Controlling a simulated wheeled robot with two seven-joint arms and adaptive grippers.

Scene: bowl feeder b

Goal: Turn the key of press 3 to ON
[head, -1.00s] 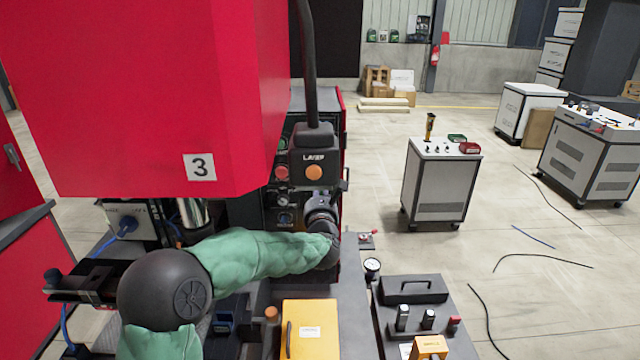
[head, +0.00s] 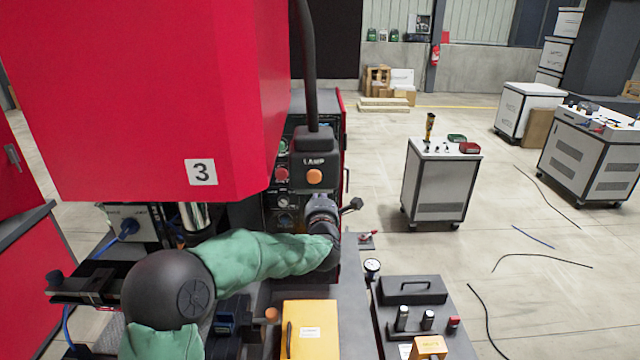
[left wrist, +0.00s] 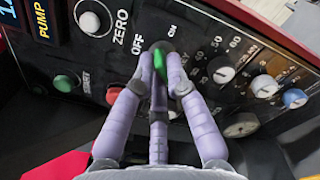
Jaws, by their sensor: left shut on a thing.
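Press 3 (head: 120,90) is the large red machine at the left of the head view, with a "3" plate (head: 202,172) on it. My left gripper (head: 322,205) is at its dark control panel, below the box with an orange button. In the left wrist view my left gripper (left wrist: 161,85) has its lilac fingers shut on a green key (left wrist: 159,62) at a switch on the panel (left wrist: 240,50). OFF is printed left of the switch and ON above it to the right. The fingers hide most of the key, so its exact angle is unclear. My right gripper is not in view.
In the wrist view, a red button (left wrist: 113,96), a green button (left wrist: 65,83) and several dials, including a white one (left wrist: 221,70), lie close around the fingers. A yellow box (head: 310,325) and a pressure gauge (head: 372,266) are below.

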